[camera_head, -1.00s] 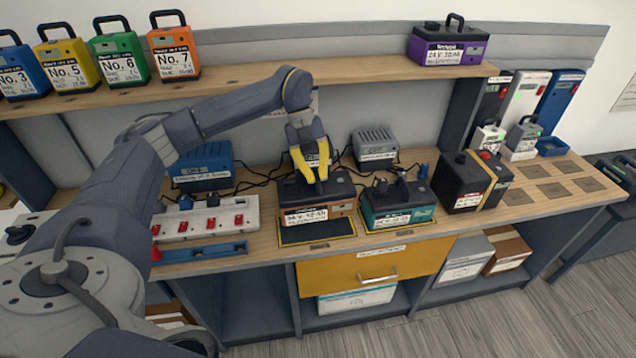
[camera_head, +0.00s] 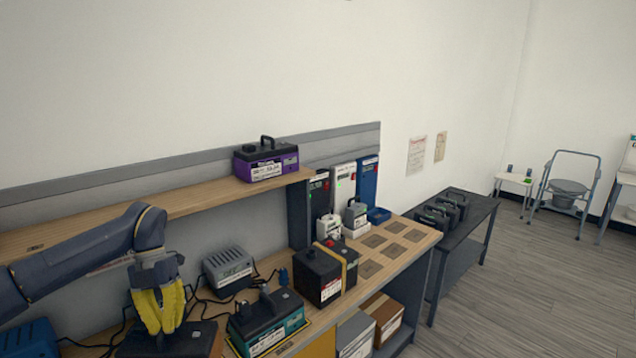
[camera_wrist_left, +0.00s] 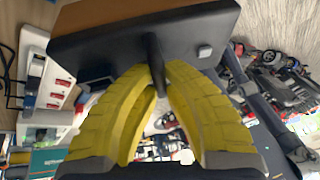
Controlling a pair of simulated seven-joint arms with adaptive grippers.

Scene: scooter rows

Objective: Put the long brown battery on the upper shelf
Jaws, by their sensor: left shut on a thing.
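The long brown battery (camera_head: 172,342) is cut off by the bottom edge of the head view, where its dark top shows. In the left wrist view its black top and a strip of brown side (camera_wrist_left: 105,16) show. My left gripper (camera_head: 164,325) is shut on its black handle, which stands between the yellow fingers (camera_wrist_left: 158,80). I cannot tell whether the battery is clear of the bench. The upper shelf (camera_head: 205,194) is a wooden board above and behind the gripper. My right gripper is not in view.
A purple battery (camera_head: 266,160) stands at the shelf's right end; the visible shelf to its left is bare. A teal battery (camera_head: 268,324) and a black battery with a yellow strap (camera_head: 325,275) stand right of my gripper. A grey charger (camera_head: 228,268) stands behind.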

